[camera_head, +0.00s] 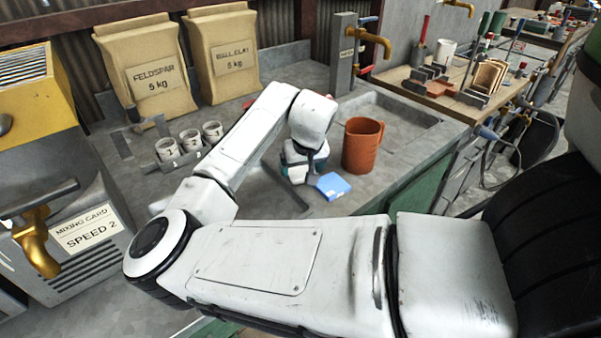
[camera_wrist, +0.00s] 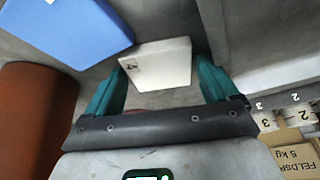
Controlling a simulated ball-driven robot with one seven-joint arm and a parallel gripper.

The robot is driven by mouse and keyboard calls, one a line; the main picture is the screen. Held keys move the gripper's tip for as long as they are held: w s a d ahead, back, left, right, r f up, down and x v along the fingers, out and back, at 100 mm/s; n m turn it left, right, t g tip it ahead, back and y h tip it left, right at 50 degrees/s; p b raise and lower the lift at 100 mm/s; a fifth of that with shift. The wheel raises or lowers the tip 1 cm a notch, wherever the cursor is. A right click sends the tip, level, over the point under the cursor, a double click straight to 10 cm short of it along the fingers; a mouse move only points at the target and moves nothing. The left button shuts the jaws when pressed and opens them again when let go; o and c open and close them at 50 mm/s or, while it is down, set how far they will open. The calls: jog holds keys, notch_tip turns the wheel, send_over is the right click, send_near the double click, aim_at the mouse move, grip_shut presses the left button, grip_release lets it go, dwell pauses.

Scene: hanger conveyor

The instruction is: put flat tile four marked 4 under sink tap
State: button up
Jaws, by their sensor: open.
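A flat white tile marked 4 (camera_wrist: 157,65) shows in the wrist view, lined up between my open teal fingers. I cannot tell whether the fingertips reach down beside it; neither is closed on it. The brass tap (camera_head: 374,41) sticks out from a grey post over the sink (camera_head: 405,112), behind and right of my gripper.
A blue block (camera_head: 332,186) lies just right of my gripper, also close by in the wrist view (camera_wrist: 65,32). A brown mug (camera_head: 362,146) stands between my gripper and the sink. Numbered white cups (camera_head: 190,140) and paper sacks (camera_head: 145,68) stand behind left.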

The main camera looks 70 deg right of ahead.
jog(key=shift+c, duration=0.3)
jog(key=c, duration=0.9)
jog(key=shift+r, duration=0.15)
jog(key=shift+c, duration=0.2)
